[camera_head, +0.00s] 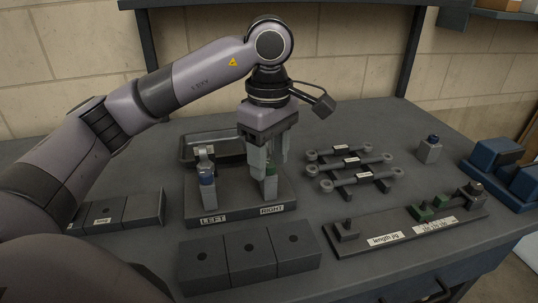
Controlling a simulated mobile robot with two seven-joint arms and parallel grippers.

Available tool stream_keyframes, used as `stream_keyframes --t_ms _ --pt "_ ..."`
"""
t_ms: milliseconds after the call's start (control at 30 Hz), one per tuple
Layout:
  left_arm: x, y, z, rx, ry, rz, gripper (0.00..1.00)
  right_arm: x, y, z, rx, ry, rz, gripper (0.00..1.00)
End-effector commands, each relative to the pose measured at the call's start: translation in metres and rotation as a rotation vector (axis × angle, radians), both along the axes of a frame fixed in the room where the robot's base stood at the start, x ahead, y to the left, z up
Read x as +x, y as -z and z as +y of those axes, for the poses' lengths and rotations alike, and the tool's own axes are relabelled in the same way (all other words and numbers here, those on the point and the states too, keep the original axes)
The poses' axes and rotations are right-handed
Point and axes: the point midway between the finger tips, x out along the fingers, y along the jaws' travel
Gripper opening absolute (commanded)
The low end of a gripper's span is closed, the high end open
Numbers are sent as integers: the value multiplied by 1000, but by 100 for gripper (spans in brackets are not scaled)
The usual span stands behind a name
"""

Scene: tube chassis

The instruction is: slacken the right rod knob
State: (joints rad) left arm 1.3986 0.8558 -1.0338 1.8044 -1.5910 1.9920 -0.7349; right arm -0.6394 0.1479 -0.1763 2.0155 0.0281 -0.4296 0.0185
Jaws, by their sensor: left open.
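The base plate (238,212) carries two posts, labelled LEFT and RIGHT. On the LEFT post a blue collar (207,179) shows, with a light metal rod end (204,154) above it. The RIGHT post (270,188) has a green part (271,172) near its top. My left gripper (274,160) points down over the RIGHT post with its fingers apart. One finger hangs at the post's left side and the other is behind and to the right. The right rod knob is largely hidden by the fingers, and I cannot tell whether they touch it. My right gripper is out of view.
A dark tray (190,150) lies behind the plate. Several rods (350,164) lie on a rack to the right. A length jig (385,240), dark blocks (250,253), a small blue-topped block (430,150) and a blue vise-like fixture (505,172) stand around. Bare bench shows between them.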

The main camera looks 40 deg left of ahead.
Motion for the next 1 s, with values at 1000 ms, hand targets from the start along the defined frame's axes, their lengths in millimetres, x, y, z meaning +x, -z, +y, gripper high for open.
stream_keyframes --t_ms 1000 --pt "0 -71 0 0 0 0 44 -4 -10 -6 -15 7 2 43"
